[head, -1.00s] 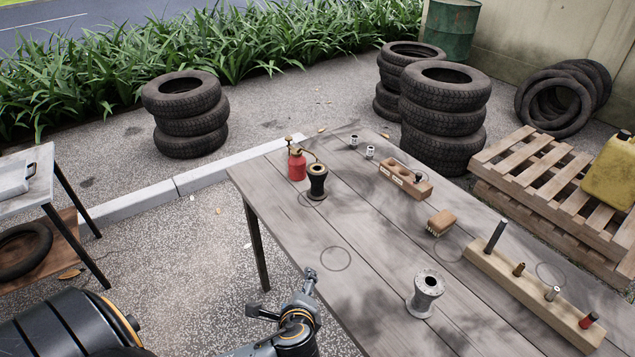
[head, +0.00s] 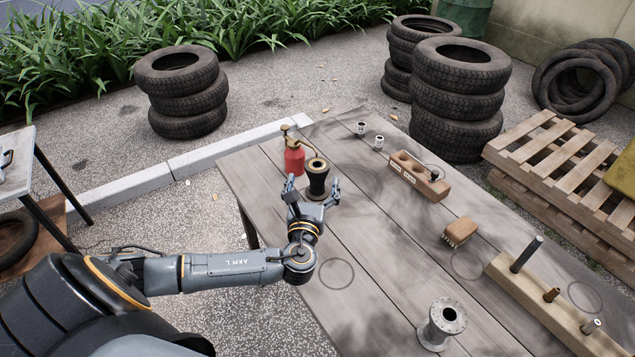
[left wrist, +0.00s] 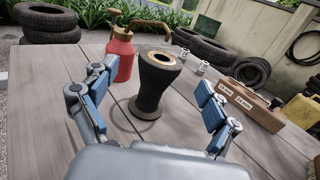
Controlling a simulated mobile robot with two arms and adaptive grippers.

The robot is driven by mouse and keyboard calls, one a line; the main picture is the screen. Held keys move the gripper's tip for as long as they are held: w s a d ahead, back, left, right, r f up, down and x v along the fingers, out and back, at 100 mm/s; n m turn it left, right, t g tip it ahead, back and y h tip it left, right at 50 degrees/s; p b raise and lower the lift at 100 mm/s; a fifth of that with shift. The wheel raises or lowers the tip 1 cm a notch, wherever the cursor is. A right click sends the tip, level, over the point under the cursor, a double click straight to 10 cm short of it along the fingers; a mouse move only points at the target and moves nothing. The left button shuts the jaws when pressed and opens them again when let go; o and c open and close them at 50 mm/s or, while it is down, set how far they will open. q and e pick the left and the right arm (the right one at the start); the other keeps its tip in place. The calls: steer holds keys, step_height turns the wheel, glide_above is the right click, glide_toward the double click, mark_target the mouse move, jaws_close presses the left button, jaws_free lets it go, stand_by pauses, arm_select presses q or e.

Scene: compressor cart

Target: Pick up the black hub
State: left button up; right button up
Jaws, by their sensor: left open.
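The black hub (head: 317,178) stands upright on the wooden table (head: 390,290), near its far left part. It has a brass-coloured ring on top and a narrow waist. In the left wrist view the black hub (left wrist: 156,85) stands just beyond and between my open fingers. My left gripper (head: 313,188) is open around the near side of the hub, with a finger to each side. The left gripper also shows in the left wrist view (left wrist: 155,100), its blue-padded fingers spread and apart from the hub. My right gripper is not in view.
A red oil can (head: 294,158) stands close behind and left of the hub. A wooden block with holes (head: 419,177), two small metal parts, a brush (head: 461,231), a grey hub (head: 442,323) and a peg board (head: 545,300) lie to the right. The table middle is clear.

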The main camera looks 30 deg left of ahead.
mark_target(317, 168)
arm_select(q)
steer(key=shift+w+a+f, duration=0.15)
steer(key=shift+w+a, duration=0.15)
steer(key=shift+w, duration=0.25)
steer(key=shift+w+a, duration=0.1)
steer(key=shift+w, duration=0.1)
steer(key=b+x, duration=0.3)
steer(key=x, duration=0.1)
steer(key=shift+w+f, duration=0.15)
steer(key=shift+w, duration=0.05)
steer(key=shift+w+a+b, duration=0.1)
steer(key=shift+w+b, duration=0.2)
steer(key=shift+r, duration=0.2)
steer(key=shift+c, duration=0.2)
steer(key=c, duration=1.4)
steer(key=shift+c, duration=1)
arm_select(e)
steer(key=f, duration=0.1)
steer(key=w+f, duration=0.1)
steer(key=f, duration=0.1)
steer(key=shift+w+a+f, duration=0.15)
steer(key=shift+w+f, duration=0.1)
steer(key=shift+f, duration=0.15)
arm_select(q)
steer(key=shift+r, duration=0.1)
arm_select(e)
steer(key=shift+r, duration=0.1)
